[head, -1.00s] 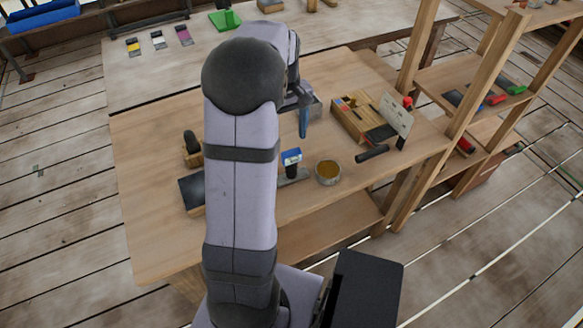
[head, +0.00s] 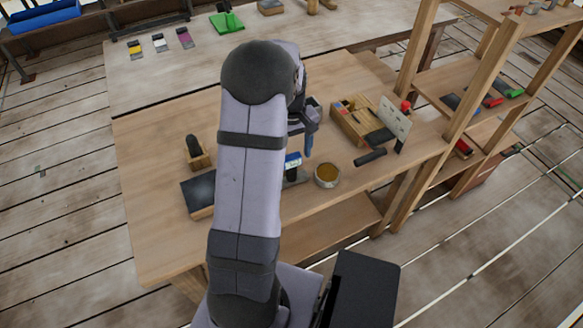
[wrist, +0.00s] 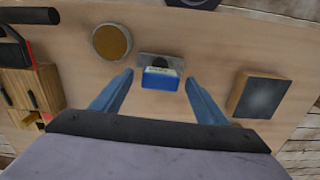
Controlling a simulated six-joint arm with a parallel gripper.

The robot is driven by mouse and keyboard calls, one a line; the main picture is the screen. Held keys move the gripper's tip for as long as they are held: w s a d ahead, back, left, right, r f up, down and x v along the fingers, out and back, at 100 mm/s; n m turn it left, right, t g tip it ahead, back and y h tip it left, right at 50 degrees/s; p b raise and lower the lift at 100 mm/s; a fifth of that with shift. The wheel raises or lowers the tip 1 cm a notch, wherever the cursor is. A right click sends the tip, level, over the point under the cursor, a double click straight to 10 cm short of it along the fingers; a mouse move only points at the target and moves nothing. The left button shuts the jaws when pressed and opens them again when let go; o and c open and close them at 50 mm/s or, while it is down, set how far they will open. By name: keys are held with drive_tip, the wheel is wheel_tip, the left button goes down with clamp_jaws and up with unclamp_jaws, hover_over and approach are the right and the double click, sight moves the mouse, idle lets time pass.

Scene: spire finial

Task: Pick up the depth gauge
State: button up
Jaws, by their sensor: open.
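A small upright device with a blue top and a dark body stands on a flat grey plate; I take it for the depth gauge (head: 293,161). In the head view it is just right of my arm, which hides part of its plate. In the wrist view the depth gauge (wrist: 161,79) shows its blue top with a pale label, and the grey plate lies behind it. My gripper (wrist: 159,80) is open, its two blue fingers on either side of the gauge in that picture. They appear to be above it and hold nothing.
A round tin with amber contents (head: 327,174) stands close right of the gauge. A dark-topped block (head: 198,193) and a black-handled wooden piece (head: 195,152) are left of my arm. A compartmented wooden box (head: 357,122) and a black cylinder (head: 370,157) lie to the right.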

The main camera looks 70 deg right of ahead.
drive_tip(key=shift+f, duration=0.8)
drive_tip(key=c, duration=1.3)
drive_tip(key=shift+o, duration=0.2)
drive_tip(key=shift+r, duration=0.1)
